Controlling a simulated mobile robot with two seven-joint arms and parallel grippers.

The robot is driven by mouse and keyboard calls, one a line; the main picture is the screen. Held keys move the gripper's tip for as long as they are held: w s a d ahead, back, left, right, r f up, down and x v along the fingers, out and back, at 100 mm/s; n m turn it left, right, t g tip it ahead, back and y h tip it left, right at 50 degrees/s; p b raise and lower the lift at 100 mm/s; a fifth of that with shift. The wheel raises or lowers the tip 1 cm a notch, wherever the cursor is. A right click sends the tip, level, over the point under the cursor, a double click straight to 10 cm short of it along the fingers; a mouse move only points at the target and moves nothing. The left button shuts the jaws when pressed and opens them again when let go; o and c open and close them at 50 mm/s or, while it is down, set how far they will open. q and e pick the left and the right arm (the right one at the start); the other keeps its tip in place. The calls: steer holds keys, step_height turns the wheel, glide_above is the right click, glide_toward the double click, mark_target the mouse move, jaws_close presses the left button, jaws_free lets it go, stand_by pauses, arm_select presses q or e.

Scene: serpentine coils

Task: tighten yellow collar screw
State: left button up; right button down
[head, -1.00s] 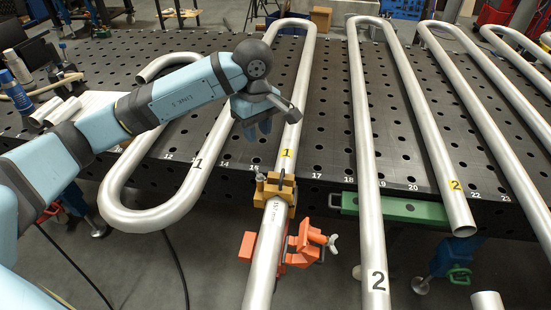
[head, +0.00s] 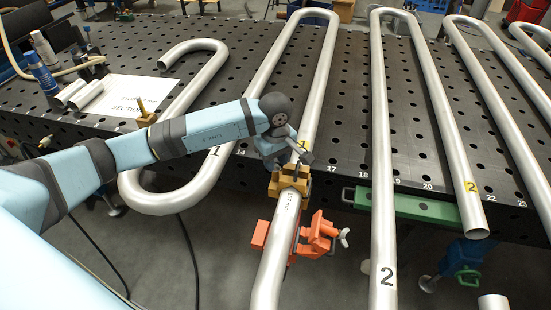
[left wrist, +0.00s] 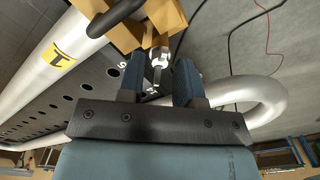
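The yellow collar (head: 289,182) sits around the steel pipe (head: 305,90) marked 1, at the table's front edge. It also shows at the top of the left wrist view (left wrist: 166,14). Its metal collar screw (left wrist: 158,60) points out from the collar, between my left fingers in that view. My left gripper (head: 296,160) is just above the collar in the head view. Its two dark fingers (left wrist: 160,78) are apart, with a gap visible on each side of the screw. Whether a finger touches the screw is unclear. My right gripper is not in view.
An orange clamp (head: 318,236) sits on the same pipe below the collar. A green bar (head: 415,207) lies along the table edge to the right. Other serpentine pipes (head: 382,160) lie alongside. A small yellow block (head: 145,112) and white paper (head: 135,90) are at left.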

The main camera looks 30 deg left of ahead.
arm_select(q)
jaws_close()
